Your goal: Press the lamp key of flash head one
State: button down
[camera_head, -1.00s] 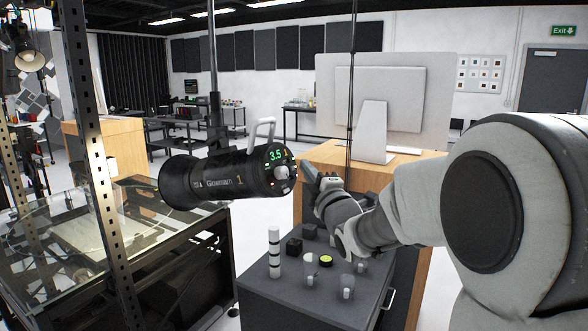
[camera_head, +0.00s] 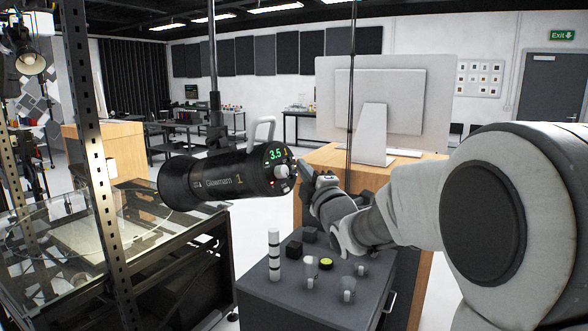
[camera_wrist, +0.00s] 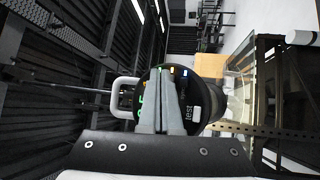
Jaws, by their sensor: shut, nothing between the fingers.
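Flash head one (camera_head: 212,183) is a black cylinder marked "1", hanging level at the centre-left of the head view. Its round control panel (camera_head: 275,155) faces right, with a green "3.5" readout, a pale knob and small keys. My gripper (camera_head: 303,170) is shut and empty, with its tips just right of the panel; I cannot tell whether they touch it. In the wrist view my gripper (camera_wrist: 164,76) covers the middle of the panel (camera_wrist: 198,88). Small orange, white and blue marks show by the tips, and a "test" label sits to the right. I cannot make out which key is the lamp key.
A grey cabinet (camera_head: 262,300) below carries a striped cylinder (camera_head: 274,255), black blocks and small glass items. A wooden desk with a monitor (camera_head: 385,105) stands behind my arm. A perforated metal post (camera_head: 97,150) and a glass-topped table (camera_head: 60,235) are at left.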

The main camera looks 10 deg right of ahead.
jog(key=shift+w+a+f+b, duration=0.1)
jog(key=shift+w+a+b, duration=0.2)
jog(key=shift+b, duration=0.25)
dwell(0.4)
jog(key=shift+s+d, duration=0.1)
jog(key=shift+s, duration=0.05)
jog(key=shift+s+d+r+b, duration=0.25)
jog(key=shift+s+d+b, duration=0.05)
jog(key=shift+s+d, duration=0.25)
jog(key=shift+s+d+r+b, duration=0.2)
jog(key=shift+s+d+r, duration=0.1)
jog(key=shift+s+d, duration=0.35)
jog(key=shift+s+d+r+b, duration=0.15)
jog(key=shift+s+d+r, duration=0.15)
jog(key=shift+s+d, duration=0.4)
jog(key=shift+s+d+r+b, duration=0.25)
jog(key=shift+s+d, duration=0.25)
jog(key=shift+d, duration=0.3)
